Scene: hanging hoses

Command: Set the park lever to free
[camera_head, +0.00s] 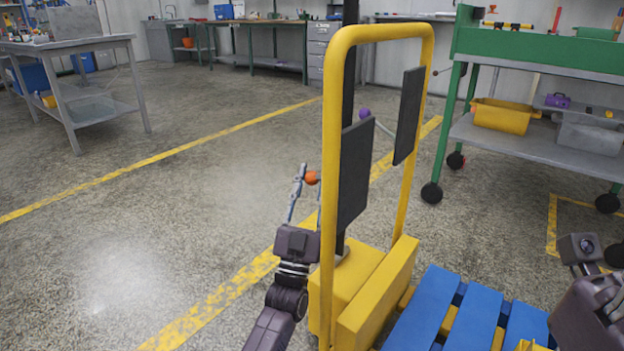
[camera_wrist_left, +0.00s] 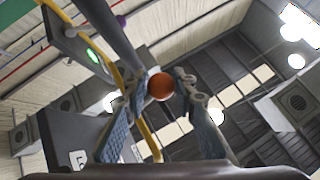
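My left gripper (camera_head: 302,190) points upward beside the yellow-framed truck (camera_head: 331,130), its fingers apart. Which knob belongs to the park lever is not clear. My right arm is partly seen at the lower right; its fingers are not visible.
Dark panels (camera_head: 354,172) hang inside the yellow frame close to my left gripper. A blue pallet (camera_head: 425,310) lies at the bottom. A green wheeled bench (camera_head: 540,52) stands at the right. A grey panel with a green light (camera_wrist_left: 92,56) shows in the wrist view.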

